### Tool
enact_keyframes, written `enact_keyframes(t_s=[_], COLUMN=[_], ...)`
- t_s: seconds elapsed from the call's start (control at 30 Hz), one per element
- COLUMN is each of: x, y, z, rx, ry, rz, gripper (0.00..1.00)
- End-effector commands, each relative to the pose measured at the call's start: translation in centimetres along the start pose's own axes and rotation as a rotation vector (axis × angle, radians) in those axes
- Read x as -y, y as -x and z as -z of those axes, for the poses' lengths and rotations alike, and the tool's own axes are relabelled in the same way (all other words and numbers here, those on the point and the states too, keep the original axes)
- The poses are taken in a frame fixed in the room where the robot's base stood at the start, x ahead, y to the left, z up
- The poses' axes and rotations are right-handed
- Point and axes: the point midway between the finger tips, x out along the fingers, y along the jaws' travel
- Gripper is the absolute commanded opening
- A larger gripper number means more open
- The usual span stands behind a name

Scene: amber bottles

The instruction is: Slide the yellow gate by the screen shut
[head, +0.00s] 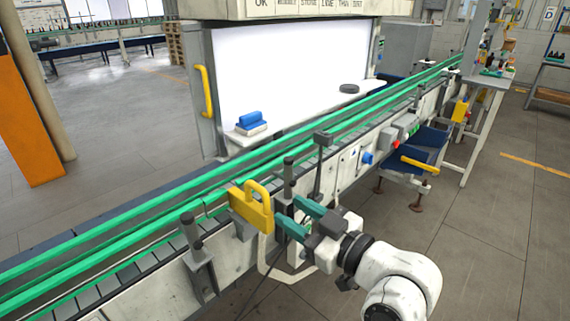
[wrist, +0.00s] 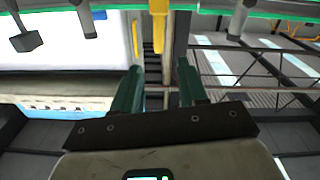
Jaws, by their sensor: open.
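The yellow gate (head: 255,208), a block with a loop handle on top, sits on the near side of the conveyor, in front of the bright white screen (head: 285,75). In the wrist view the yellow gate (wrist: 159,22) is at the top middle, beyond the fingers. My gripper (head: 289,211) is just right of the gate, its two green fingers apart and pointing at it. In the wrist view my gripper (wrist: 159,74) has nothing between its fingers. I cannot tell whether a fingertip touches the gate.
A conveyor with green rails (head: 120,232) runs diagonally across. Dark posts (head: 288,178) stand along its near edge, close to my gripper. A second yellow handle (head: 207,92) is on the screen's left frame. Blue bins (head: 425,140) stand right. The floor at lower right is free.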

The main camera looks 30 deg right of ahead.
Motion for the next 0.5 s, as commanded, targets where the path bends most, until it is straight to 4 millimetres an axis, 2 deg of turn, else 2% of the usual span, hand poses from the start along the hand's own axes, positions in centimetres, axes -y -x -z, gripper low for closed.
enact_keyframes(t_s=[0.17, 0.5], x=[0.0, 0.0], y=[-1.6, -7.7], z=[0.4, 0.4], rx=[-0.008, -0.004], ry=[0.001, 0.001], rz=[0.002, 0.001], gripper=[0.42, 0.42])
